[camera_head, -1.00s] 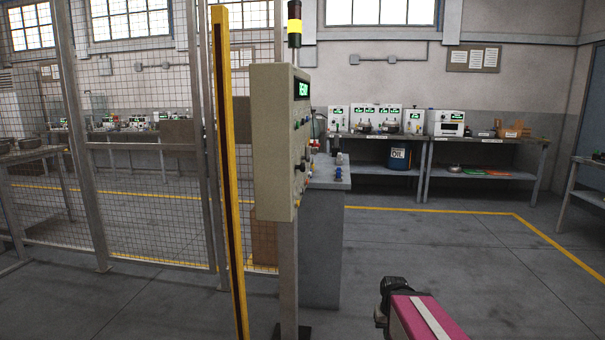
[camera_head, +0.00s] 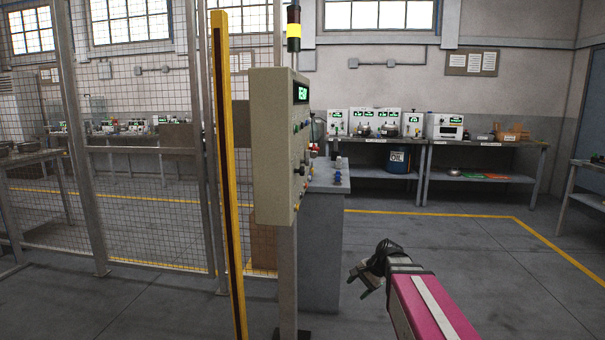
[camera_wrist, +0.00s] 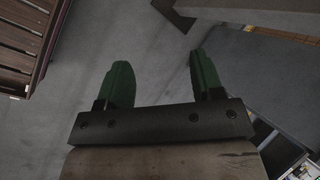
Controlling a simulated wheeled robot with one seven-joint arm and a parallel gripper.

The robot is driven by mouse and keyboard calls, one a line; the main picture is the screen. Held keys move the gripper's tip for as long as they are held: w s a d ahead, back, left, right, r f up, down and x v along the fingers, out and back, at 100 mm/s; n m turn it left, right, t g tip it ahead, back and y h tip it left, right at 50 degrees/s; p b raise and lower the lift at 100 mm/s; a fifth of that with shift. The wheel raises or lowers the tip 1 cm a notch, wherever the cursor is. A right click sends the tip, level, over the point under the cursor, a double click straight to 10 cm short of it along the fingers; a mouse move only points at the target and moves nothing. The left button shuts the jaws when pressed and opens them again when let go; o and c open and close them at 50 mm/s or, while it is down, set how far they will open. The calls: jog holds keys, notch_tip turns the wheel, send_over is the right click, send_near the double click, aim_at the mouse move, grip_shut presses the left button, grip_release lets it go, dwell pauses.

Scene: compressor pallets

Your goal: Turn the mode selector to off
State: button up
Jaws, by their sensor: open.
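The control panel (camera_head: 270,150) is a beige box on a post, seen nearly edge-on in the head view. Its front faces right and carries a green-lit display (camera_head: 301,93) and several small knobs and buttons. A dark knob (camera_head: 300,170) sticks out of the lower half; I cannot tell which control is the mode selector. My gripper (camera_head: 362,278) is low and to the right of the panel, well apart from it. In the wrist view its two green fingers (camera_wrist: 160,82) are spread with only grey floor between them.
A yellow post (camera_head: 228,180) and a mesh fence (camera_head: 140,190) stand left of the panel. A grey cabinet (camera_head: 322,240) stands behind it. Workbenches (camera_head: 480,146) line the back wall. The floor (camera_head: 480,265) at right is clear. A wooden slatted pallet (camera_wrist: 22,45) shows in the wrist view.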

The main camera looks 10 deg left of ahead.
jog(key=w+a+r+m+y, duration=0.3)
jog(key=w+a+r, duration=0.1)
jog(key=r, duration=0.5)
jog(key=w+a+r+m+y, duration=0.3)
jog(key=w+r, duration=0.1)
jog(key=r, duration=0.5)
jog(key=m+y, duration=0.4)
jog(key=y, duration=0.2)
send_near(302, 172)
jog(key=shift+g, duration=0.3)
jog(key=a, duration=0.3)
jog(key=w+a, duration=0.1)
jog(key=a, duration=0.2)
jog(key=w+a, duration=0.1)
jog(key=a, duration=0.3)
jog(key=shift+w+f, duration=0.15)
jog(key=shift+f, duration=0.05)
jog(key=shift+c, duration=0.2)
jog(key=c, duration=0.9)
